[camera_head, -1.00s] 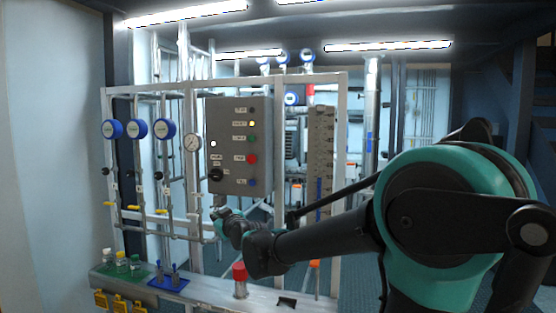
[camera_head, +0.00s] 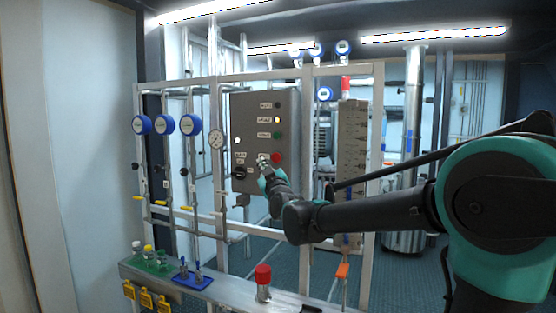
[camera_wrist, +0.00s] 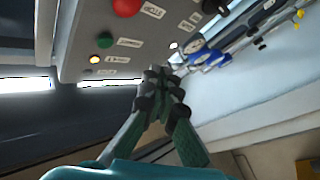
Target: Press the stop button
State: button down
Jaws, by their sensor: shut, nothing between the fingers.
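The grey control box (camera_head: 250,130) hangs on the frame. A red button (camera_head: 277,158) sits on its front, with a green button (camera_head: 278,135) and a lit yellow lamp (camera_head: 278,119) above it. My gripper (camera_head: 263,160) is in front of the lower box, just left of the red button in the head view. In the wrist view my gripper (camera_wrist: 160,74) has its fingertips together and empty; the red button (camera_wrist: 126,7) is at the top edge. I cannot tell whether the fingertips touch the box.
A black knob (camera_head: 239,173) is low on the box. Round blue gauges (camera_head: 163,125) are mounted to the left. A red-capped bottle (camera_head: 263,283) and a blue rack (camera_head: 192,280) stand on the bench below. A grey slotted column (camera_head: 352,150) stands right of the box.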

jog(key=shift+w, duration=0.15)
send_near(273, 160)
jog(key=shift+w+a+r, duration=0.85)
jog(key=shift+w, duration=0.25)
jog(key=shift+w+a+r, duration=0.85)
jog(key=shift+w+r, duration=0.05)
jog(key=shift+w, duration=0.15)
jog(key=shift+w, duration=0.15)
jog(key=shift+w+d, duration=0.1)
jog(key=shift+w, duration=0.15)
jog(key=shift+w+d, duration=0.2)
jog(key=shift+w, duration=0.3)
dwell(0.5)
jog(key=shift+s, duration=0.1)
jog(key=shift+s+a, duration=0.3)
jog(key=shift+s, duration=0.5)
jog(key=shift+s, duration=0.1)
